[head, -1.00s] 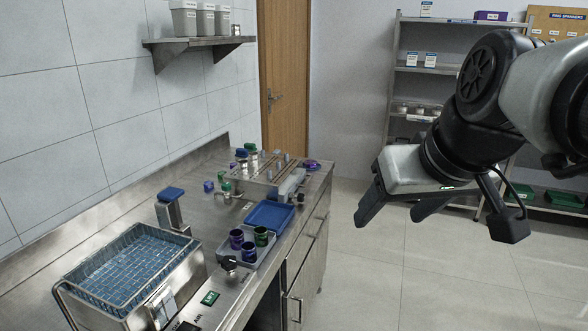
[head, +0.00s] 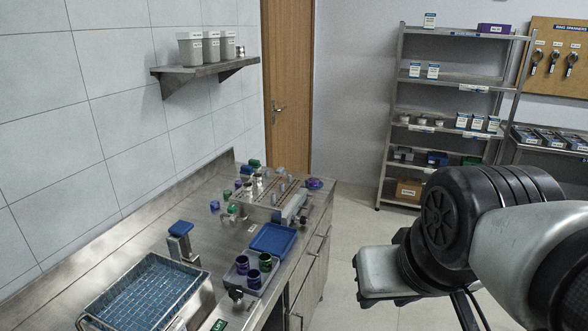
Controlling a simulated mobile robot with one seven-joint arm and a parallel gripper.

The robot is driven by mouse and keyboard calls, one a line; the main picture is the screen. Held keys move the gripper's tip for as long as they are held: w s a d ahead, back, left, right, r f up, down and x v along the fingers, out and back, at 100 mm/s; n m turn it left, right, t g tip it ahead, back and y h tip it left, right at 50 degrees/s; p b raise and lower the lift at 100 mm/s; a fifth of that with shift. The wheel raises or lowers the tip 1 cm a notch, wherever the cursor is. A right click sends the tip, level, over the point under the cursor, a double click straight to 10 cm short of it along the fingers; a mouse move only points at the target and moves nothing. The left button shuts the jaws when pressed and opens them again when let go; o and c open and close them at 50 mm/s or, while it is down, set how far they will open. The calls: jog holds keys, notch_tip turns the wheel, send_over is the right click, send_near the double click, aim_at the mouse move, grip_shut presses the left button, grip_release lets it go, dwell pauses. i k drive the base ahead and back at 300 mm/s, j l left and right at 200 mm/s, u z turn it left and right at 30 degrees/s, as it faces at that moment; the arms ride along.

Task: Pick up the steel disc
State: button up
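I cannot pick out a steel disc for certain. A small metallic round item (head: 240,51) stands at the right end of the wall shelf, too small to identify. Small round pale items (head: 404,117) sit on the rack's middle shelf, also unclear. My gripper (head: 372,273) is at the lower right in the head view, in the air to the right of the bench.
A metal rack (head: 440,78) stands at the back. Open floor (head: 345,215) lies between them.

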aim_at(312, 181)
jog(key=i+l, duration=0.55)
jog(key=i, duration=0.15)
jog(key=i+l, duration=0.5)
jog(key=i, duration=0.2)
jog(key=i+l, duration=0.55)
jog(key=i, duration=0.15)
jog(key=u, duration=0.5)
jog(key=i+l+u, duration=0.1)
jog(key=u, duration=0.4)
jog(key=l+u, duration=0.15)
jog(key=u, duration=0.35)
jog(key=i, duration=0.05)
